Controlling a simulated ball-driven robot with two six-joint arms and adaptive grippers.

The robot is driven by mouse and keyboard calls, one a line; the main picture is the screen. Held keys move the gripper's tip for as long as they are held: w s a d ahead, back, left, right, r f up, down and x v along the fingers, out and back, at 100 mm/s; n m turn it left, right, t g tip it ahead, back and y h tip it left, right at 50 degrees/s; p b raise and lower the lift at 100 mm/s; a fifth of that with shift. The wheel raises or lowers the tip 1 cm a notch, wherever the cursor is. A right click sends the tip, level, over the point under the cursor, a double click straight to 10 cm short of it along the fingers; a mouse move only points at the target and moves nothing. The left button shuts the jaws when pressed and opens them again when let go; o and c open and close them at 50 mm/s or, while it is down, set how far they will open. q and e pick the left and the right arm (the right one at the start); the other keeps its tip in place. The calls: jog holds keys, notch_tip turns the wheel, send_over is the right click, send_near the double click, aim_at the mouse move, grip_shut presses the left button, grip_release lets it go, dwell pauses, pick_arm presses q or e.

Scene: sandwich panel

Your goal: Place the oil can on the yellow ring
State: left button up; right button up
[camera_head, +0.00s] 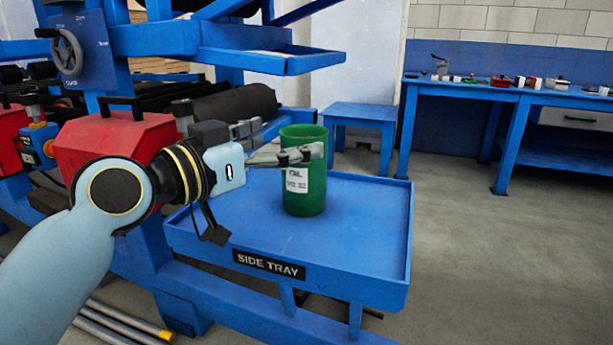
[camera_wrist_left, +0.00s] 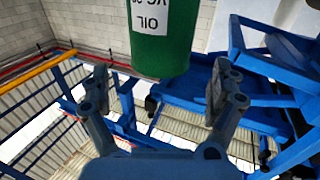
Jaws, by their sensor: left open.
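The green oil can (camera_head: 304,190) stands upright on the blue side tray (camera_head: 365,215), its white label facing me. My left gripper (camera_head: 289,138) is open at the can's upper part, and its near finger crosses in front of the can. In the left wrist view, the oil can (camera_wrist_left: 162,55) appears upside down, between and beyond the open fingers (camera_wrist_left: 160,85), with a gap on each side. No yellow ring shows in either view. My right gripper is out of view.
A red case (camera_head: 110,135) with a black handle is behind my left arm. A blue machine frame (camera_head: 215,58) rises at the back left, with a shelf above the tray. A blue workbench (camera_head: 510,98) with small items stands at the right. The tray's right part is clear.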

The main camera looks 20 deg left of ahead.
aim_at(318, 127)
pick_arm(q)
jog(key=x, duration=0.5)
jog(key=shift+w, duration=0.1)
jog(key=shift+c, duration=0.2)
jog(key=shift+r, duration=0.1)
jog(key=c, duration=1.7)
jog(key=shift+c, duration=0.2)
